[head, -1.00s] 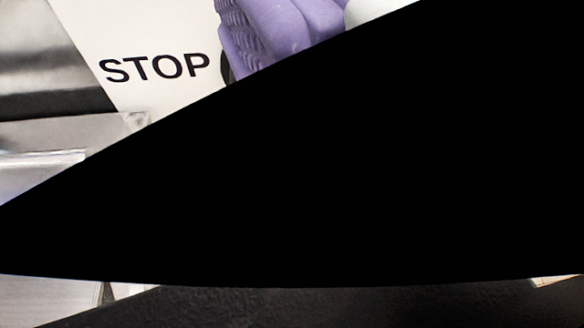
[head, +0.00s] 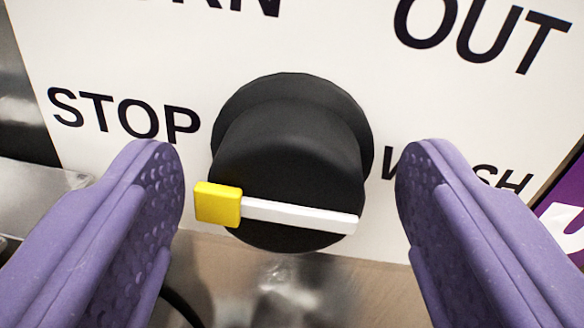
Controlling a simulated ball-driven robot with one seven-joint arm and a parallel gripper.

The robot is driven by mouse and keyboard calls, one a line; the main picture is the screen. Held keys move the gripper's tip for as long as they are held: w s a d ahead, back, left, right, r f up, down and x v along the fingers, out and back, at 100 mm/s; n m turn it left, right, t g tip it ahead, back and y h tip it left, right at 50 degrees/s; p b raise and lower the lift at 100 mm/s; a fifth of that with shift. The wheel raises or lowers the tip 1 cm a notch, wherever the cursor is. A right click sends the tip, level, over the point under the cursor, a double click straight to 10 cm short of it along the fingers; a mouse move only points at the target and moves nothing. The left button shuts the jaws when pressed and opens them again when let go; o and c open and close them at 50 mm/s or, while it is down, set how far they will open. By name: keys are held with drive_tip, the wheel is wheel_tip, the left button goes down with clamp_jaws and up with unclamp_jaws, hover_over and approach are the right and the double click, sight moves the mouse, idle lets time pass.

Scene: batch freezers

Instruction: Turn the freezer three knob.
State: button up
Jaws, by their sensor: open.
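A black round knob (head: 285,140) sits on a white panel (head: 320,40) in the middle of the head view. A white pointer bar (head: 300,215) with a yellow tip (head: 217,203) crosses its face, the yellow end pointing left and slightly up. The panel reads STOP at left, OUT at upper right, WASH at right, partly covered, and a cut-off word at the top. My gripper (head: 288,190) is open, its two purple fingers on either side of the knob with a gap on both sides. No freezer number shows.
Shiny metal surfaces (head: 280,290) lie below the panel and at the left edge. A purple sign with white lettering (head: 565,215) is at the right edge. A dark curved cable or hose (head: 182,305) shows at the bottom.

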drive_tip(key=c, duration=1.1)
drive_tip(key=shift+o, duration=0.2)
drive_tip(key=shift+m+b, duration=0.3)
drive_tip(key=shift+b, duration=0.2)
drive_tip(key=shift+f+m+b, duration=0.2)
drive_tip(key=shift+m+b, duration=0.3)
drive_tip(key=shift+b, duration=0.35)
drive_tip(key=m+b, duration=0.3)
drive_tip(key=b, duration=0.2)
drive_tip(key=shift+f, duration=0.1)
drive_tip(key=m+b, duration=0.4)
drive_tip(key=shift+m+t+h+b, duration=0.3)
drive_tip(key=shift+m+t+b, duration=0.1)
drive_tip(key=shift+m+b, duration=1.2)
drive_tip(key=shift+m, duration=0.2)
drive_tip(key=shift+r, duration=0.2)
